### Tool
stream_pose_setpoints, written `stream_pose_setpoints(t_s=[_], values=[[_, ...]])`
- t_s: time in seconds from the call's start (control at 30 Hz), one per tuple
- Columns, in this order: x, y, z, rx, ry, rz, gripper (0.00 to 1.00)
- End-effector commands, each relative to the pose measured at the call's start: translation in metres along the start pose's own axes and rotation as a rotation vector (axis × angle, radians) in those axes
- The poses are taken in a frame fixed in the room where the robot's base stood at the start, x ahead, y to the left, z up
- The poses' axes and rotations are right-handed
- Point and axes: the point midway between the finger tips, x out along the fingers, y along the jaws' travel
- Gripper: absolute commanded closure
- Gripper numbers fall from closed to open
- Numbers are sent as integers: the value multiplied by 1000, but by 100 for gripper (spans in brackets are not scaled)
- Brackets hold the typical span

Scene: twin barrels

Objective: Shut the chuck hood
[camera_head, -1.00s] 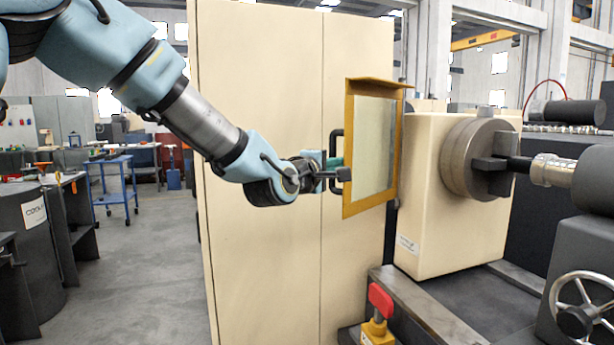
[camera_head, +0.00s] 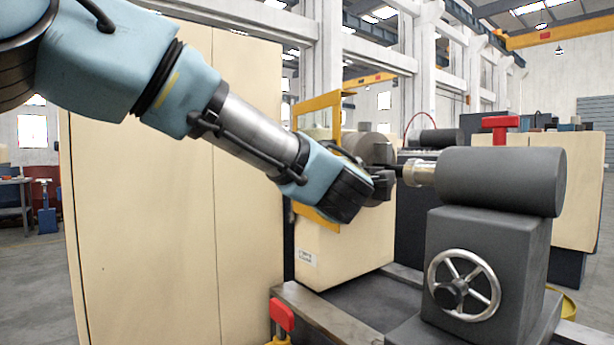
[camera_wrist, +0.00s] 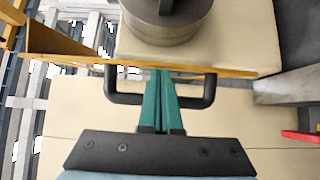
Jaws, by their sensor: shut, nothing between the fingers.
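The chuck hood (camera_head: 320,103) has a yellow frame. It stands at the left of the grey chuck (camera_head: 371,148), partly hidden by my arm in the head view. In the wrist view the hood's yellow edge (camera_wrist: 235,71) crosses near the chuck (camera_wrist: 165,30). Its black U-shaped handle (camera_wrist: 209,92) sticks out from it. My gripper (camera_wrist: 164,72) has green fingers, shut and empty. They cross the middle of the handle bar, with their tips close to the hood's edge. Whether they touch it I cannot tell. In the head view the fingers are hidden behind my wrist.
The cream headstock (camera_head: 340,250) is below the chuck. The dark grey tailstock (camera_head: 500,182) with a handwheel (camera_head: 463,285) stands at the right. A tall cream cabinet (camera_head: 140,200) is at the left. A red knob (camera_head: 282,314) stands by the rail at the front.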

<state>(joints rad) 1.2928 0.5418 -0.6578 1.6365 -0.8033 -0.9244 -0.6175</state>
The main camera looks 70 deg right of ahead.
Motion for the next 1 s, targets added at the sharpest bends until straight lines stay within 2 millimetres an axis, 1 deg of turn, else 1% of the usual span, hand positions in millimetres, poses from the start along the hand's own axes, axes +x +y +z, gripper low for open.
stream_pose_setpoints(t_s=[0.03, 0.1, 0.2, 0.4, 0.6, 1.0], values=[[3, 1, 11, -3, 22, -2, 100], [8, 1, 20, -2, 59, -2, 100], [15, 1, 30, -1, 97, -1, 100], [26, 1, 46, -1, 94, 0, 100], [32, 1, 54, -1, 94, 1, 100], [33, 0, 56, -1, 90, 1, 100]])
